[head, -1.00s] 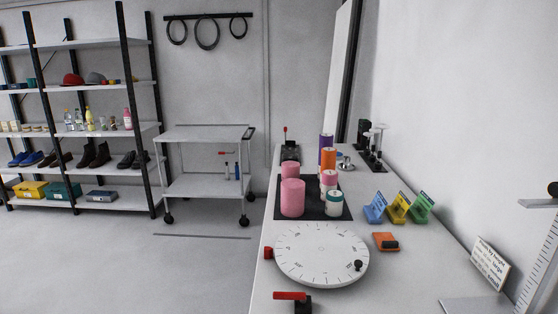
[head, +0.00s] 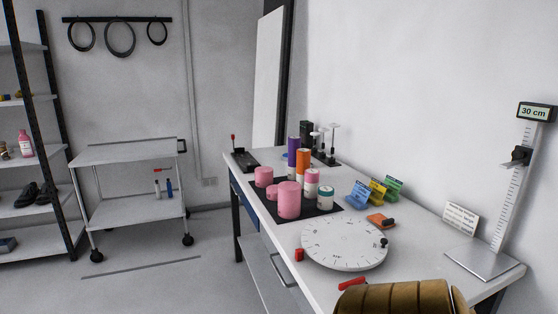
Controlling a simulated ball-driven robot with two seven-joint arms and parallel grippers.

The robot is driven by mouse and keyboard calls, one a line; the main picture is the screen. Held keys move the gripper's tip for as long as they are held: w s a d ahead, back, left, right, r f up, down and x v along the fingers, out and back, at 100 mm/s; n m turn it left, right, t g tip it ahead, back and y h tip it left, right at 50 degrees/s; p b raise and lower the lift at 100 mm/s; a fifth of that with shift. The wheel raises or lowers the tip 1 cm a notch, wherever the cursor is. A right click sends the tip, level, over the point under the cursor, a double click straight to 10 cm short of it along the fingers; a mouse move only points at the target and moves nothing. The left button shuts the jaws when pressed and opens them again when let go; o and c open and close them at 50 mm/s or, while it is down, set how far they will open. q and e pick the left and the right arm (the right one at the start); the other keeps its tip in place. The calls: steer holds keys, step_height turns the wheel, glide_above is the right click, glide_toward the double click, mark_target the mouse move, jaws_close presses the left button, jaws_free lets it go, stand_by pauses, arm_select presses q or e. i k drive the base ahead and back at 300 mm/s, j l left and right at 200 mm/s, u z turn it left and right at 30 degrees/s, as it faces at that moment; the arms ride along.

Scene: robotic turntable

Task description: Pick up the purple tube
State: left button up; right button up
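The purple tube (head: 293,155) stands upright on the bench, toward the back of the black mat (head: 325,211) in the head view. An orange tube (head: 303,163) stands just in front of it and to its right, hiding part of its lower side. Pink cylinders (head: 289,200) stand nearer on the mat, along with smaller pink-topped and teal-topped white containers. Neither of my grippers is in the picture.
A white round dial turntable (head: 344,243) sits nearer on the bench. Blue, yellow and green holders (head: 376,191) stand to its right. A height gauge (head: 508,190) stands at the right. A brown ribbed object (head: 395,298) blocks the bottom edge. A wheeled cart (head: 130,190) stands left.

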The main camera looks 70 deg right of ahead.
mark_target(294, 142)
steer(key=i+z, duration=0.5)
steer(key=i+j+z, duration=0.2)
steer(key=i+z, duration=0.3)
